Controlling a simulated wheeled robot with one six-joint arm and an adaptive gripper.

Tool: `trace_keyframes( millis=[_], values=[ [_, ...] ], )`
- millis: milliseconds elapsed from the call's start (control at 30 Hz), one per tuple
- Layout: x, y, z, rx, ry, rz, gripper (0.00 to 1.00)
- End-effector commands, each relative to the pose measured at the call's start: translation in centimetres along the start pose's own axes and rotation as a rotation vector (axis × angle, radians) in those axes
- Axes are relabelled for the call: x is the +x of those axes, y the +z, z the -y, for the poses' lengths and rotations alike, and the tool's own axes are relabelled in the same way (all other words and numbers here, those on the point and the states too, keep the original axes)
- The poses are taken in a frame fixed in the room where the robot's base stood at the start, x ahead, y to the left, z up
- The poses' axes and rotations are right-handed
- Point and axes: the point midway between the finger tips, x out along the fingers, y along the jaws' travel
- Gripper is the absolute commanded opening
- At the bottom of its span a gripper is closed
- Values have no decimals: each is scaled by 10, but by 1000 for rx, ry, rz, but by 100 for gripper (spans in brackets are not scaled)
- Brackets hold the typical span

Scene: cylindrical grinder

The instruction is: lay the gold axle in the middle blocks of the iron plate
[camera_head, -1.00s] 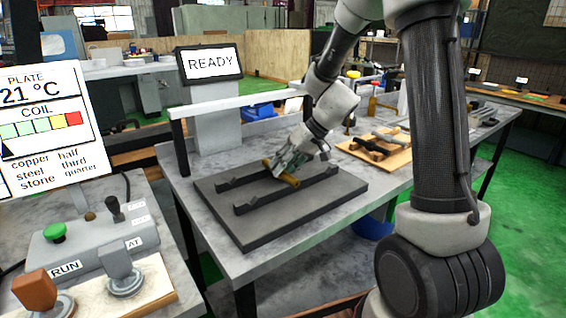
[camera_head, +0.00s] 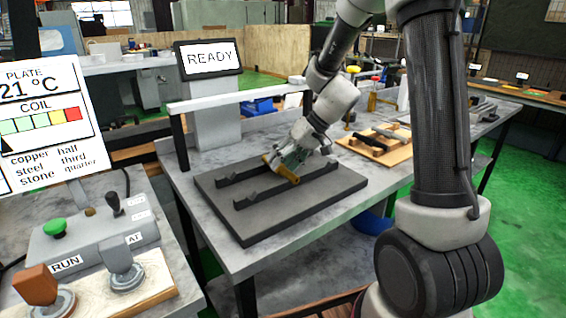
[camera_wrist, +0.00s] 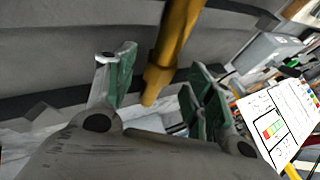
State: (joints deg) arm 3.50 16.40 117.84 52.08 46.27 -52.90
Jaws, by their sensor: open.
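The gold axle (camera_head: 283,170) lies across the dark notched block rails on the iron plate (camera_head: 245,232), toward the middle of the plate. Whether it is fully down in the notches is hard to tell. My gripper (camera_head: 293,158) is low over the plate, at the axle. In the wrist view the gripper (camera_wrist: 160,85) has its green-padded fingers apart, with the gold axle (camera_wrist: 176,38) between them. There is a visible gap between the pads and the axle. The fingers hide part of the axle and the rear rail in the head view.
A white bar (camera_head: 235,98) on dark posts stands behind the plate, with a READY screen (camera_head: 209,59) beyond it. A wooden board (camera_head: 385,152) with dark parts lies to the right. A control box (camera_head: 100,228) stands at the left.

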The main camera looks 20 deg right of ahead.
Motion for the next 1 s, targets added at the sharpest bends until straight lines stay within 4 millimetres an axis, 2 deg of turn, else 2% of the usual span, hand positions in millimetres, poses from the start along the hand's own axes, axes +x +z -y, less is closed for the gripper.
trace_keyframes(
  millis=[167, 400, 500, 700, 1000],
  values=[
    [-31, -1, 0, -1, 2, -6, 53],
    [-85, -1, 0, 0, 2, -6, 53],
    [-101, -2, 0, -1, 1, -6, 53],
    [-115, 0, 0, 0, 0, -2, 53],
    [-116, 0, 0, 0, 0, -1, 53]
  ],
)
